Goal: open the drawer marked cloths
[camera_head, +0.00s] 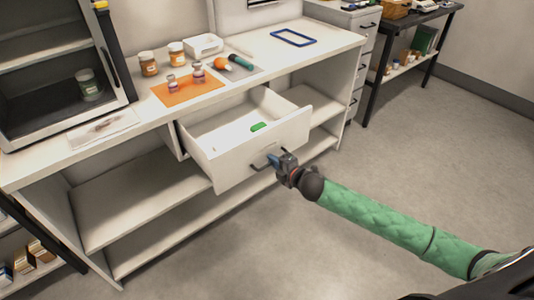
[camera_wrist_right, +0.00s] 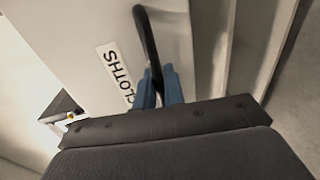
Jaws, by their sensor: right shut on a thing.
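The white drawer (camera_head: 232,160) under the table top is pulled out, and its inside shows in the head view. A small green thing (camera_head: 258,127) lies in it. In the right wrist view the drawer front (camera_wrist_right: 80,40) carries a label reading CLOTHS (camera_wrist_right: 115,72). A dark bar handle (camera_wrist_right: 147,40) stands out from that front. My right gripper (camera_head: 277,160) is at the handle, and its blue fingers (camera_wrist_right: 159,88) are shut on it in the right wrist view. My left gripper is not in view.
A dark open cabinet (camera_head: 60,60) stands at the left. Open shelves (camera_head: 150,190) lie below. The floor (camera_head: 430,130) at right is clear.

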